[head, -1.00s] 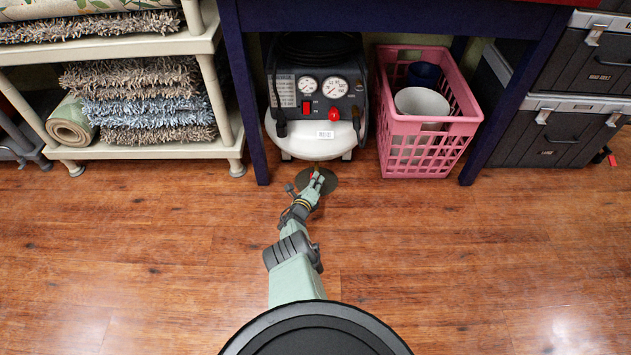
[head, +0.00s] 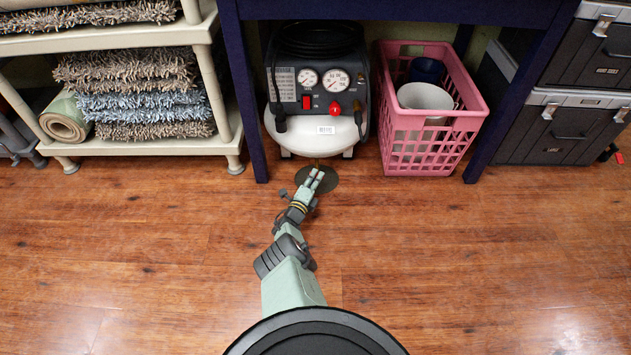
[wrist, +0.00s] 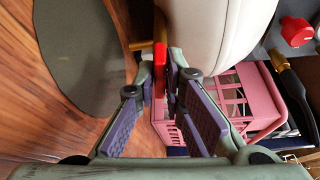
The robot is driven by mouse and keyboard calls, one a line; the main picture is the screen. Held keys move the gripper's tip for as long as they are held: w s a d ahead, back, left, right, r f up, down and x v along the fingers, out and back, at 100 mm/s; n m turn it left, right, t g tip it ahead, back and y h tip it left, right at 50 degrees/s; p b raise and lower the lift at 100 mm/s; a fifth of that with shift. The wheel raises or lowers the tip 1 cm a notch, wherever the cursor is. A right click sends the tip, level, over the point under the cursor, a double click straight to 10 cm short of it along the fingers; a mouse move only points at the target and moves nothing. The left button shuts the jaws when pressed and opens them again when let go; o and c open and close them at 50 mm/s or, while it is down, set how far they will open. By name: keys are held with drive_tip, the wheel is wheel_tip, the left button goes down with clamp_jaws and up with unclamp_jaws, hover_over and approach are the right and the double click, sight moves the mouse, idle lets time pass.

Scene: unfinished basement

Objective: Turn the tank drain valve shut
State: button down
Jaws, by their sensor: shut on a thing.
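The white tank (head: 340,135) of an air compressor stands under the blue table. In the wrist view its white shell (wrist: 210,35) fills the top middle. The drain valve's red handle (wrist: 160,56) shows there beside a brass stem (wrist: 140,45) under the tank. My gripper (wrist: 160,74) has its fingertips closed around the red handle, one on each side. In the head view my gripper (head: 317,176) is low at the front of the tank and largely hides the valve. I cannot tell the handle's exact angle from there.
A dark round disc (head: 328,182) lies on the wood floor under the gripper. A pink basket (head: 430,150) stands right of the compressor, between it and a blue table leg (head: 490,140). A shelf with rugs (head: 145,155) is at left. The front floor is clear.

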drive_tip(key=shift+n, duration=0.3)
drive_tip(key=c, duration=1.7)
unclamp_jaws()
